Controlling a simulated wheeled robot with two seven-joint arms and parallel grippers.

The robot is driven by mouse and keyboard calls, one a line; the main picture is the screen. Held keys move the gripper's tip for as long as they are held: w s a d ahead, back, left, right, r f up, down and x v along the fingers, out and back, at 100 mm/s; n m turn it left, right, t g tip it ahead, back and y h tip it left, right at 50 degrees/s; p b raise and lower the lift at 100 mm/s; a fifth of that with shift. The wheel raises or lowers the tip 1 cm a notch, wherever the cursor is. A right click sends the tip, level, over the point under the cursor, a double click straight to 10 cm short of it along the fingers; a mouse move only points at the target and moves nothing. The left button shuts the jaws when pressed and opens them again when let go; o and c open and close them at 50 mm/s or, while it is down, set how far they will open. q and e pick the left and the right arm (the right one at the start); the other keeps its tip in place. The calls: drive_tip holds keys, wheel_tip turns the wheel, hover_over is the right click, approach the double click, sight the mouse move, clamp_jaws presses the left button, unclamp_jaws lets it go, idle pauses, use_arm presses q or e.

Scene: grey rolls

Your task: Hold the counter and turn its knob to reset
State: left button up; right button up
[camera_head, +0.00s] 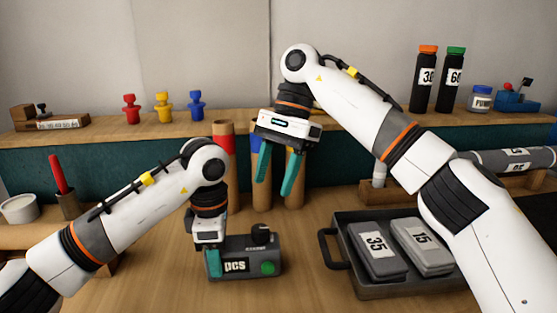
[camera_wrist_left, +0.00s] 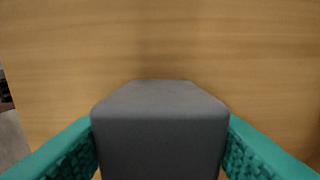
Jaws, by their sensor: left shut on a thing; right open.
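The counter (camera_head: 246,260) is a dark grey box with a "pcs" label and a green button on its front, standing on the wooden table. A small dark knob (camera_head: 262,233) shows on its top right. My left gripper (camera_head: 214,262) is shut on the counter's left end, its teal fingers on either side. In the left wrist view the counter (camera_wrist_left: 160,130) sits between both fingers. My right gripper (camera_head: 279,172) is open and empty, pointing down above and behind the counter. The far finger of my left gripper is hidden in the head view.
A dark tray (camera_head: 340,268) with grey blocks marked 35 (camera_head: 377,250) and 15 (camera_head: 422,246) lies right of the counter. Coloured rolls (camera_head: 224,150) stand behind it. A back shelf (camera_head: 100,133) holds coloured pegs and bottles. The table front is clear.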

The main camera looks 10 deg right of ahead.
drive_tip(key=shift+v, duration=1.5)
use_arm(q)
drive_tip(key=o, duration=1.2)
